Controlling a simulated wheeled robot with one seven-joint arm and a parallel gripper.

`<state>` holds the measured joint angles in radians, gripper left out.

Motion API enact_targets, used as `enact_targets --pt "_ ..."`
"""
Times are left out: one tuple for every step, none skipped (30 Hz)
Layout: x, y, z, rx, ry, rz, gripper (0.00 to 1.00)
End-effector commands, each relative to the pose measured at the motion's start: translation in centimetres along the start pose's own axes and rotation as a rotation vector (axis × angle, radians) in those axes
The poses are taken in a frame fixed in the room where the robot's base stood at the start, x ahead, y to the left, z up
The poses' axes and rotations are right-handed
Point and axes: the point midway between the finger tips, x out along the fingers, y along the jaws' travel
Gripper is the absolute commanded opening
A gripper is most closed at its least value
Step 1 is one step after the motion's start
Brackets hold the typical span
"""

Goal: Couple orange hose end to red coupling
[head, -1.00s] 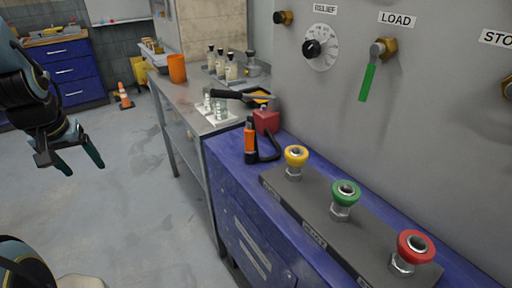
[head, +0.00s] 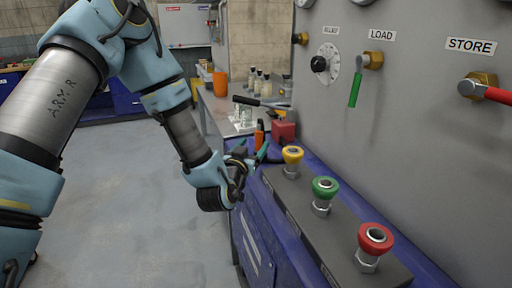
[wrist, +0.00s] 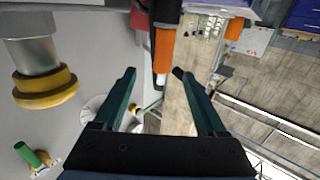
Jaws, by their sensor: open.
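The orange hose end (head: 259,139) stands on the blue bench by a red block (head: 283,131), partly hidden behind my gripper (head: 254,149). In the wrist view the orange hose end (wrist: 164,48), with black and white parts, lies just beyond and between the fingertips of my gripper (wrist: 156,73). My gripper is open, its teal fingers apart on either side, and it does not hold the hose end. The red coupling (head: 375,237) stands upright at the near end of the grey coupling strip, well away from my gripper.
A green coupling (head: 324,187) and a yellow coupling (head: 292,155) stand between my gripper and the red one. The yellow one also shows at left in the wrist view (wrist: 45,88). The panel wall (head: 420,120) with valve handles rises at right. Open floor (head: 160,220) lies left.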

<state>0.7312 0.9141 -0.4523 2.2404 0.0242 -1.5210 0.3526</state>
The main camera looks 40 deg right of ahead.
Motion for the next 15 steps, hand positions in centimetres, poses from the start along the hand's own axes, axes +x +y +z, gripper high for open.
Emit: enact_targets --pt "0.7 0.0 -0.3 -0.001 0.005 -0.002 0.74" --pt "1.1 0.0 -0.4 -0.001 0.006 -0.002 0.74" --pt "1.8 0.0 -0.4 -0.001 0.005 -0.002 0.74" --pt "2.3 0.0 -0.4 -0.002 0.005 -0.003 0.74" --pt "2.7 -0.1 -0.4 -0.001 0.005 -0.003 0.74" --pt "3.4 -0.1 -0.4 -0.002 0.005 -0.002 0.74" --pt "3.8 -0.1 -0.4 -0.002 0.004 -0.002 0.74" --pt "4.1 -0.1 -0.4 -0.002 0.004 -0.002 0.74" --pt "4.5 -0.1 -0.3 -0.002 0.003 -0.001 0.74" --pt "4.8 -0.1 -0.3 -0.001 0.003 -0.001 0.74" --pt "5.0 -0.1 -0.3 -0.001 0.004 -0.001 0.74" --pt "5.2 -0.1 -0.3 -0.001 0.004 -0.001 0.74" --pt "5.3 -0.1 -0.3 -0.001 0.003 -0.001 0.74" --pt "5.5 -0.1 -0.4 -0.001 0.003 -0.001 0.74" --pt "5.8 -0.1 -0.5 -0.001 0.003 -0.002 0.74"
